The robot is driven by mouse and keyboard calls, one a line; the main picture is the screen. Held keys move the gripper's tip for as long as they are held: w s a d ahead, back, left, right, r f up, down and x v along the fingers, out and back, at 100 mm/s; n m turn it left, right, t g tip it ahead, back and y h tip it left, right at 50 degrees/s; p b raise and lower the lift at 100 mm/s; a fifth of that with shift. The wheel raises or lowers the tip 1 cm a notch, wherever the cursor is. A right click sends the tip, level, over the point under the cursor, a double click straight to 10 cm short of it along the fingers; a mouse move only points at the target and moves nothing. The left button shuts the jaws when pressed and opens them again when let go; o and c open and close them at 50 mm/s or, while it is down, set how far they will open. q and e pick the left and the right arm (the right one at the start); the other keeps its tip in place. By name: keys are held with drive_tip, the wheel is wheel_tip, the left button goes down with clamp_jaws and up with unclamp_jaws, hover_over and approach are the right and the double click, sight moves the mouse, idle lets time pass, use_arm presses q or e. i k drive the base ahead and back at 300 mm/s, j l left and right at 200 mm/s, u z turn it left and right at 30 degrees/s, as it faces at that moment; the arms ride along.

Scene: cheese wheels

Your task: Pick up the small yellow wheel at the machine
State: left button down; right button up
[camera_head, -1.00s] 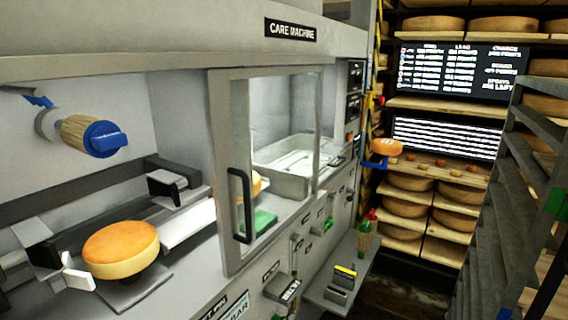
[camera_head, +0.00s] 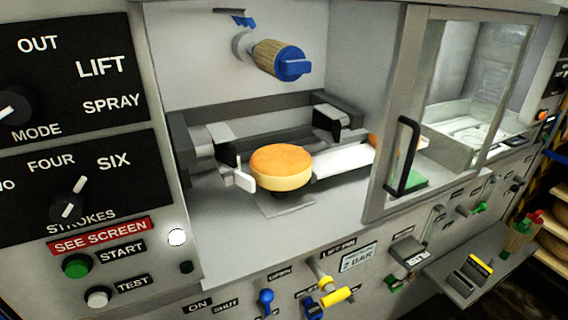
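The small yellow wheel (camera_head: 281,167) has an orange top and a pale yellow side. It sits flat, raised on a small support inside the open bay of the care machine (camera_head: 240,235), near the middle of the view. A white paddle-like part (camera_head: 238,174) is close to its left side, and a grey and black clamp-like part (camera_head: 333,120) stands behind it to the right. A second orange wheel is partly hidden behind the door frame. Neither of my grippers is in view.
A sliding glass door with a black handle (camera_head: 404,157) covers the bay's right part. A brush with a blue end (camera_head: 280,60) hangs above the wheel. Control panels with knobs (camera_head: 72,198) stand at left. Yellow and blue levers (camera_head: 336,297) stick out below. A small shelf (camera_head: 470,272) juts out at lower right.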

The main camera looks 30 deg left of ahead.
sight(275, 167)
drive_tip(key=u, duration=3.35)
drive_tip(key=j+z, duration=0.1)
drive_tip(key=z, duration=1.7)
drive_tip(key=j+u, duration=0.1)
drive_tip(key=j, duration=0.15)
drive_tip(key=i+j+u, duration=0.1)
drive_tip(key=j, duration=0.15)
drive_tip(key=i+l, duration=0.3)
